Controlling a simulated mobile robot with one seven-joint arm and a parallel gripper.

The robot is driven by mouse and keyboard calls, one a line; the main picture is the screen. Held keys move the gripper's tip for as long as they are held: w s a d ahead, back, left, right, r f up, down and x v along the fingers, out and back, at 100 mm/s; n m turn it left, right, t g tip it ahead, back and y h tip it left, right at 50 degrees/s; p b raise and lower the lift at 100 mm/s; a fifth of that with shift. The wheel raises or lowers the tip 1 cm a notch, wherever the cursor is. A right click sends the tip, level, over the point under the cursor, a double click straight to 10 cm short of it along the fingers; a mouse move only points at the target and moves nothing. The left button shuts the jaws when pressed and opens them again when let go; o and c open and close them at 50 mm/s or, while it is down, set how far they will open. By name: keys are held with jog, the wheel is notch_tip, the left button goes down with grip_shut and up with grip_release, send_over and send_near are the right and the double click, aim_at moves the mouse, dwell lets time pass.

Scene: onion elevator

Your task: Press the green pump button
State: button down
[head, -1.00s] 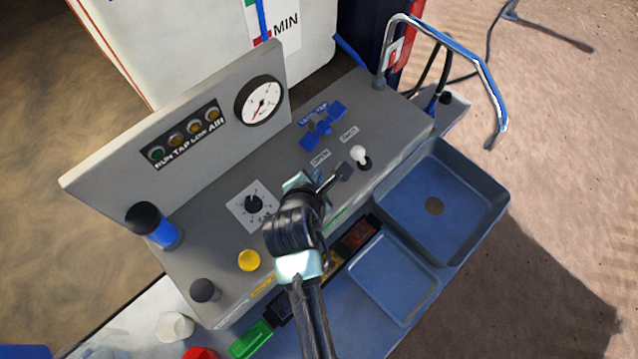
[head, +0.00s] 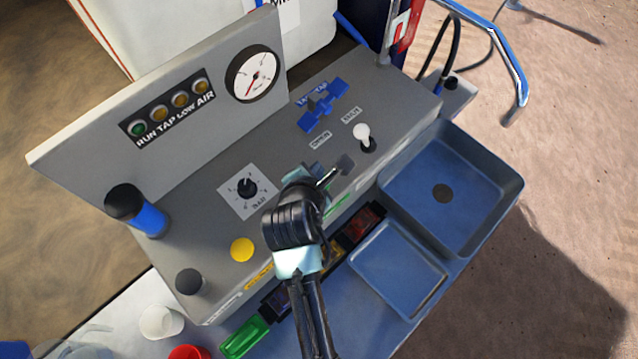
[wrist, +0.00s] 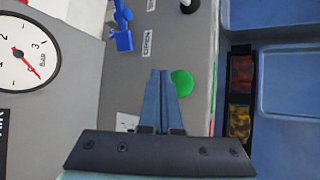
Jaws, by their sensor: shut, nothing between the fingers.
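The green pump button (wrist: 182,83) is a round green cap on the grey panel top. It shows in the wrist view just right of my fingertips, and partly behind them. In the head view my arm hides it. My gripper (wrist: 159,75) has its two blue-grey fingers together with nothing between them. In the head view my gripper (head: 346,164) is over the panel, between the black knob and the white-tipped switch. I cannot tell whether the fingertips touch the panel.
The grey panel (head: 210,260) carries a gauge (head: 253,73), blue valve (head: 322,105), white-tipped switch (head: 364,138), black knob (head: 247,188) and yellow button (head: 242,249). Blue trays (head: 480,170) lie right. Cups (head: 161,322) stand at the lower left.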

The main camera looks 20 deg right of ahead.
jog(key=shift+f+b, duration=0.35)
jog(key=shift+f, duration=1.1)
jog(key=shift+f, duration=0.1)
dwell(0.8)
jog(key=shift+f, duration=0.3)
jog(key=shift+f+b, duration=0.3)
jog(key=shift+f, duration=0.35)
dwell(0.6)
jog(key=shift+r, duration=0.1)
jog(key=shift+r+p, duration=1)
jog(key=shift+p, duration=0.25)
notch_tip(320, 180, up, 5)
jog(key=p, duration=0.5)
